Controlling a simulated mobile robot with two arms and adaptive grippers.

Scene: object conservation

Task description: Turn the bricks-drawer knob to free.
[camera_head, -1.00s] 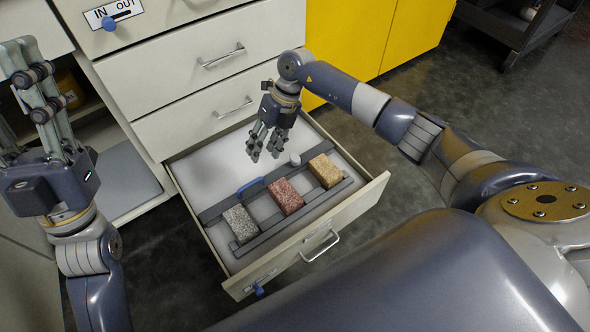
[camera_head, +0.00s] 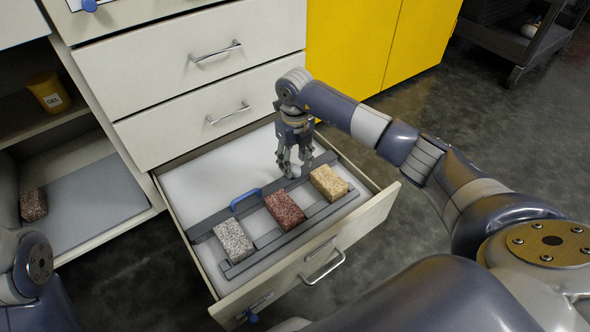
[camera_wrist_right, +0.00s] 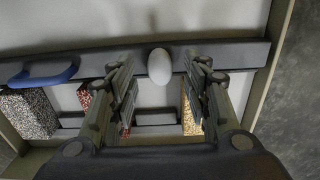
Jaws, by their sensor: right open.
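An open drawer (camera_head: 385,205) holds a grey speckled brick (camera_head: 233,239), a red brick (camera_head: 284,211) and a tan brick (camera_head: 328,182) along a dark slotted bar with a blue handle (camera_head: 246,199). A pale rounded knob (camera_wrist_right: 159,66) stands on the bar in the right wrist view. My right gripper (camera_head: 296,170) is open, pointing down over the bar. In its wrist view the fingers (camera_wrist_right: 160,80) stand either side of the knob, apart from it. A blue knob (camera_head: 252,317) sits by a label on the drawer front. Which knob the task names is unclear.
Closed drawers with metal handles (camera_head: 228,113) stand behind. An open shelf at left holds a yellow tub (camera_head: 48,92) and a reddish brick (camera_head: 33,205). A yellow cabinet (camera_head: 380,40) stands behind right. Dark floor is clear on the right.

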